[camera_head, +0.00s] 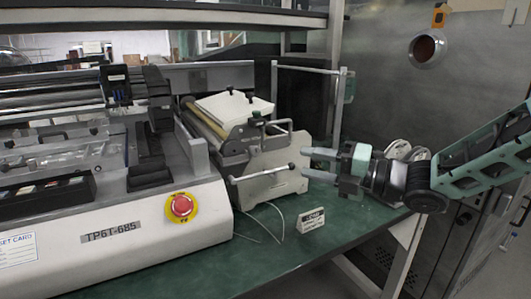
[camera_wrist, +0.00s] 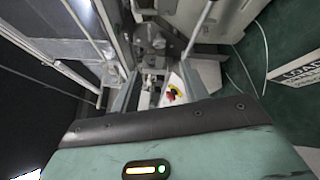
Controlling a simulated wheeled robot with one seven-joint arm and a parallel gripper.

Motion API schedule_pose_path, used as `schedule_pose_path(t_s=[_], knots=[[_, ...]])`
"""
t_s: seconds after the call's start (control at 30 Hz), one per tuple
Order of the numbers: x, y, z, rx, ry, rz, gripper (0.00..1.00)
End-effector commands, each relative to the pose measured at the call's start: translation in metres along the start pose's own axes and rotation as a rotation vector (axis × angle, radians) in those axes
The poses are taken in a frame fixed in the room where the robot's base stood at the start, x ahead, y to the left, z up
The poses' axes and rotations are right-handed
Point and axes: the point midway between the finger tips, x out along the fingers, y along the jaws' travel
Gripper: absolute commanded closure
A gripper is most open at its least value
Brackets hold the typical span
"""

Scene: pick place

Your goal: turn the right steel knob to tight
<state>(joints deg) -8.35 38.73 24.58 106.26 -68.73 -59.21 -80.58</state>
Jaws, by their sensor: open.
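The small roller machine (camera_head: 262,157) stands on the green bench. The bar's right end (camera_head: 291,166), which may be the right steel knob, lies just left of my fingertips. My gripper (camera_head: 306,163) is open and points left at the machine's right side, one finger above the other. It looks empty; I cannot tell whether it touches the bar. In the wrist view my gripper (camera_wrist: 158,82) has grey metal parts between and beyond its fingers, and the knob is not clear there.
A large white machine with a red emergency button (camera_head: 181,206) stands left. A small white sign (camera_head: 311,220) and a thin cable lie on the bench in front. A metal frame (camera_head: 338,105) rises behind. The bench's front right is mostly clear.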

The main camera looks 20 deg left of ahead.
Motion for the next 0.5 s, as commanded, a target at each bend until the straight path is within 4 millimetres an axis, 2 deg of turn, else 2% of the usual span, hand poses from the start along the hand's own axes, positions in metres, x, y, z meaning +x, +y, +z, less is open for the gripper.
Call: schedule_pose_path(t_s=[0.03, 0.3, 0.5], knots=[[0.012, 0.000, -0.001, 0.000, 0.003, 0.002, 0.55], [0.068, 0.000, -0.001, 0.001, 0.002, 0.002, 0.55], [0.098, 0.000, 0.000, 0.000, 0.000, 0.000, 0.55]])
